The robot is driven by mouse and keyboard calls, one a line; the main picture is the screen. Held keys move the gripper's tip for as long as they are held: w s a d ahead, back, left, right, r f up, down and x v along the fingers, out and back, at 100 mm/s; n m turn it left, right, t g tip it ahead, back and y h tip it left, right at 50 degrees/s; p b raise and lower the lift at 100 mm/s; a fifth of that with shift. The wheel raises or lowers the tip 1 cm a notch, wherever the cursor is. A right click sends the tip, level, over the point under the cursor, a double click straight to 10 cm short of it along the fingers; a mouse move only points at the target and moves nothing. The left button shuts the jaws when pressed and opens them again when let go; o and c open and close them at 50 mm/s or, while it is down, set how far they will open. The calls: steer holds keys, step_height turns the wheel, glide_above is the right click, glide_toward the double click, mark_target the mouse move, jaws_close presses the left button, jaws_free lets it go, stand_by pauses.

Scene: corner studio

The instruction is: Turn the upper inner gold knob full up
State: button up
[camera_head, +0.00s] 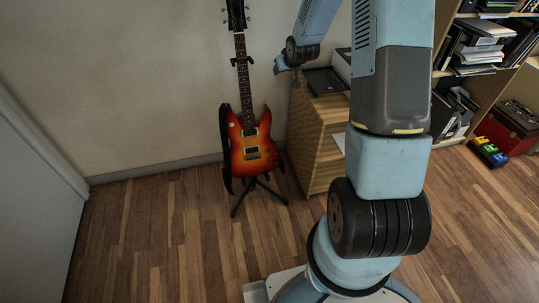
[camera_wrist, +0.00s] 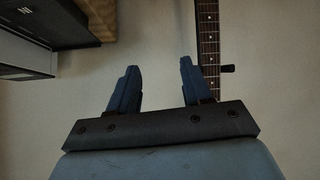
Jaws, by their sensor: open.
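A sunburst red-orange electric guitar (camera_head: 252,148) stands upright on a black floor stand (camera_head: 258,190) against the wall. Its gold knobs are too small to tell apart on the lower body. My gripper (camera_head: 278,66) is to the right of the guitar's neck, above the body's height in the picture. In the wrist view my gripper (camera_wrist: 158,64) is open, with its two blue fingers apart and nothing between them. The guitar's neck (camera_wrist: 208,45) shows just right of the fingers there; the body and knobs are out of that view.
A wooden cabinet (camera_head: 315,140) stands close to the right of the guitar, with dark equipment (camera_head: 325,82) on top. Shelves with books and binders (camera_head: 480,45) and a red box (camera_head: 510,128) are at the right. Wooden floor (camera_head: 150,225) is clear in front and left of the guitar.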

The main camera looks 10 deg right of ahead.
steer(key=w+f+t+y, duration=0.1)
steer(key=w+f, duration=0.3)
steer(key=f, duration=1.1)
steer(key=m+t, duration=0.4)
glide_toward(269, 152)
steer(key=x, duration=0.8)
steer(key=shift+a, duration=0.1)
steer(key=shift+c, duration=0.3)
jaws_close()
